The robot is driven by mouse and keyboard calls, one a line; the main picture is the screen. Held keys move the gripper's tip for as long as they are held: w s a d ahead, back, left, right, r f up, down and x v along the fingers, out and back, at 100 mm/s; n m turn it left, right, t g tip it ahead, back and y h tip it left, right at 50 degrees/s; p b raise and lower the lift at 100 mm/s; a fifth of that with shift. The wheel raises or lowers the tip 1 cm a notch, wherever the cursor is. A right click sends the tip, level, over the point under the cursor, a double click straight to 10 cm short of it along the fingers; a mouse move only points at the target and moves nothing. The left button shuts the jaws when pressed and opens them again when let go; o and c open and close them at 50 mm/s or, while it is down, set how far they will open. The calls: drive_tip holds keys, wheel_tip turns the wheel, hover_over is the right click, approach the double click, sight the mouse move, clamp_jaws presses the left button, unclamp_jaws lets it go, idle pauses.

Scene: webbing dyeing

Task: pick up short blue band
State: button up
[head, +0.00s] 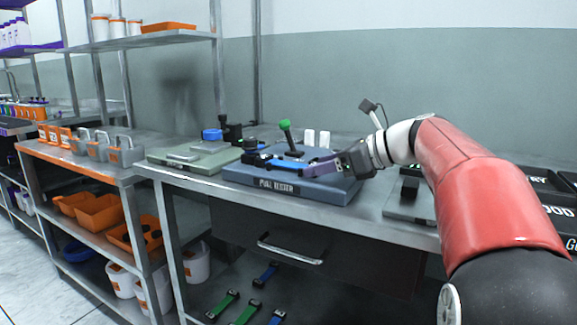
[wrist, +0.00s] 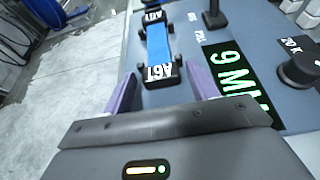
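A short blue band (wrist: 157,45) with black end clips lies along the grey-blue pull tester in the wrist view. Its white lettering is on the clips. In the head view the blue band (head: 284,163) shows on top of the pull tester (head: 285,184), partly behind my gripper. My gripper (head: 312,167) is low over the tester's right side, with purple fingers pointing left. In the wrist view my gripper (wrist: 163,88) has its fingers wide apart. The band's near clip is just ahead of the gap between them, and nothing is held.
A green-handled lever (head: 287,133) stands on the tester. A grey-green device (head: 195,157) with a blue roll (head: 212,134) is to the left. Several green and blue bands (head: 245,312) lie on the shelf below. Dark trays (head: 545,190) are at the right.

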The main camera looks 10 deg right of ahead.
drive_tip(key=c, duration=0.9)
drive_tip(key=shift+r, duration=0.1)
